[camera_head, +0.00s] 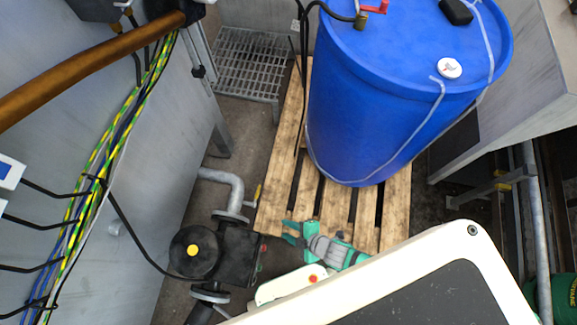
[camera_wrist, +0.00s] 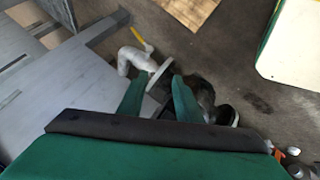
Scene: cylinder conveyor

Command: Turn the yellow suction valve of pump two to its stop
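The yellow valve handle (camera_head: 258,194) is a short thin lever on the grey pipe (camera_head: 226,184) of a black pump (camera_head: 228,254). In the wrist view the yellow handle (camera_wrist: 142,39) shows beyond my fingertips, next to the pale pipe elbow (camera_wrist: 134,60). My green gripper (camera_head: 287,232) is to the lower right of the handle, apart from it. In the wrist view my gripper (camera_wrist: 158,78) has its fingers spread, with the pipe flange visible past the gap. Nothing is held. No number on the pump is readable.
A blue drum (camera_head: 390,110) stands on a wooden pallet (camera_head: 276,190) beside the pump. A grey metal cabinet (camera_head: 130,215) with cables (camera_head: 88,190) stands at left. A metal grate step (camera_head: 247,62) is at the back. Bare floor (camera_head: 238,150) lies between cabinet and pallet.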

